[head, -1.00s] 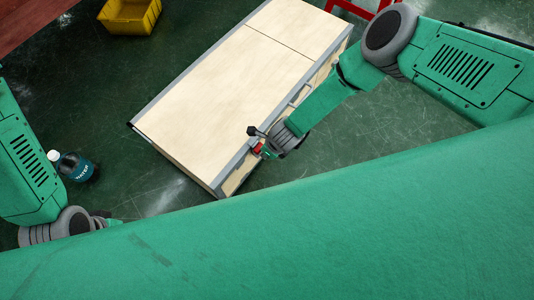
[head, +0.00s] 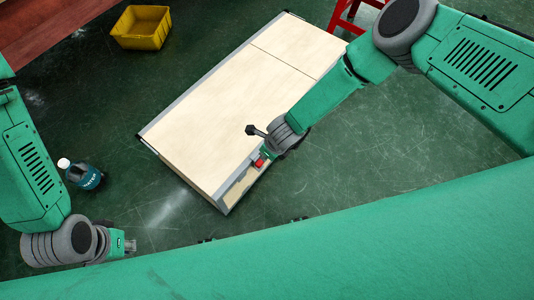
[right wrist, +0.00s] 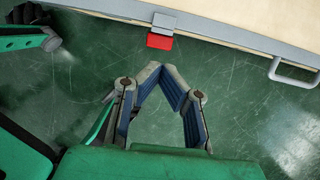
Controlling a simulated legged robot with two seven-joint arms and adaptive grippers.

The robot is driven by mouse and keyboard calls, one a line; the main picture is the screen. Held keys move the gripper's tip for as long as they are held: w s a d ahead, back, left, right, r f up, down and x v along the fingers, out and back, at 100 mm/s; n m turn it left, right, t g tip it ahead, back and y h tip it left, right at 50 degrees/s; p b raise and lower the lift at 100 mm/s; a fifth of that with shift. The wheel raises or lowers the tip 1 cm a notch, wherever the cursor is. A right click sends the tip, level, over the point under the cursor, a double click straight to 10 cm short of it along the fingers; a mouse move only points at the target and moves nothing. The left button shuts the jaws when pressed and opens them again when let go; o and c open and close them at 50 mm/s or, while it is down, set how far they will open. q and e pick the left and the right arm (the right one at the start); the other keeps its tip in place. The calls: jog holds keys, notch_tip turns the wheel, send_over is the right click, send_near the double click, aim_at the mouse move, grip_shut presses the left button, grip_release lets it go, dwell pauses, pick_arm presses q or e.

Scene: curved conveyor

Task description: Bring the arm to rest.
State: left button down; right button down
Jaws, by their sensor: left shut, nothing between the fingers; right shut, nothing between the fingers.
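My left gripper (head: 130,245) shows small at the lower left of the head view, at the end of my left arm and over the floor. Its fingers are shut and hold nothing; they are only partly visible. My right arm reaches down from the upper right to the near edge of a pale-topped cabinet. In the right wrist view my right gripper (right wrist: 158,69) shows clearly, its fingertips together and empty. It is over the floor, apart from the cabinet edge. In the head view its fingers are hidden behind the wrist.
The cabinet (head: 235,100) has a red piece (right wrist: 160,41) and a handle (right wrist: 294,75) at its edge. A dark bottle with a white cap (head: 84,175) stands at the left. A yellow bin (head: 142,27) and a red frame (head: 345,17) are farther back. Floor is clear between bottle and cabinet.

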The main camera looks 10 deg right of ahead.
dwell(0.3)
jog(key=s+d+r+n+g+h+p, duration=0.1)
jog(key=s+d+r+n+p, duration=0.3)
jog(key=s+d+r+n, duration=0.5)
jog(key=s+d+r+n+h+p, duration=0.1)
jog(key=s+d+r+n+p, duration=0.2)
jog(key=s+d+r+n, duration=0.6)
jog(key=s+r+n, duration=0.5)
jog(key=n, duration=0.5)
jog(key=shift+d+r+n+g+p, duration=0.15)
jog(key=shift+d+n+g+p, duration=0.2)
jog(key=shift+n+g+p, duration=0.05)
